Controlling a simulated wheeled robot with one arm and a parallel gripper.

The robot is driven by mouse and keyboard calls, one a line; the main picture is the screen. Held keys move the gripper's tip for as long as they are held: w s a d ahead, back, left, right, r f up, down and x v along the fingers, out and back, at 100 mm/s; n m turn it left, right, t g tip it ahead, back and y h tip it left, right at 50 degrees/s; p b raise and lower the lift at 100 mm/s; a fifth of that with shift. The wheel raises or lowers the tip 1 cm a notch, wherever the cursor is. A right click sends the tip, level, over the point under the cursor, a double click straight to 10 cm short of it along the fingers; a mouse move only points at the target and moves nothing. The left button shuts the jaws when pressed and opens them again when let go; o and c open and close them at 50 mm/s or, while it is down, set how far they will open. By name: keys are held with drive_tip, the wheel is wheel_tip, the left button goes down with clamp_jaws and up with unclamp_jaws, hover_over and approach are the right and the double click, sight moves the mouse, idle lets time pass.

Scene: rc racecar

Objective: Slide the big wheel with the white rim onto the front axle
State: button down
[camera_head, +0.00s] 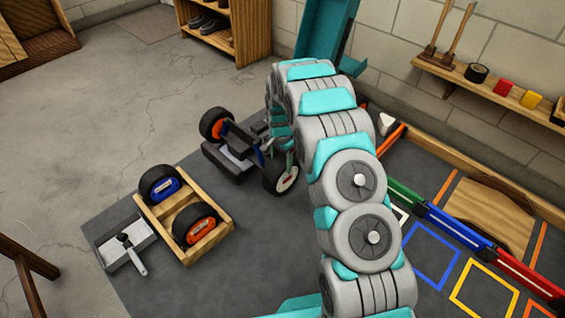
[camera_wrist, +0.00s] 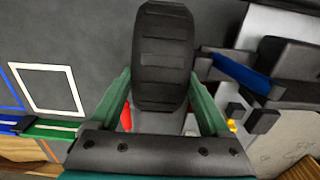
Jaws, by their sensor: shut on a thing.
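The big wheel with the white rim (camera_head: 286,181) is upright beside the car, and its black tyre (camera_wrist: 162,50) fills the space between my fingers in the wrist view. My gripper (camera_wrist: 160,78) is shut on this tyre. In the head view my gripper is mostly hidden behind my arm. The car (camera_head: 232,153) stands just left of the wheel, with a wheel with an orange rim (camera_head: 214,125) at its far side. In the wrist view a blue bar of the car (camera_wrist: 238,74) lies close right of the tyre. I cannot tell whether the wheel is on the axle.
A wooden crate (camera_head: 222,231) holds a blue-rimmed wheel (camera_head: 160,186) and an orange-rimmed wheel (camera_head: 196,224). A light tray (camera_head: 112,250) with a tool lies left of it. Coloured outlined squares (camera_head: 431,256) and a barrier (camera_head: 460,229) are at the right. Dark mat before the car is clear.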

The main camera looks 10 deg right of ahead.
drive_tip(key=shift+w+a, duration=0.65)
drive_tip(key=shift+w, duration=0.25)
unclamp_jaws()
wheel_tip(320, 180, up, 8)
drive_tip(key=shift+f, duration=0.15)
idle(0.4)
idle(0.4)
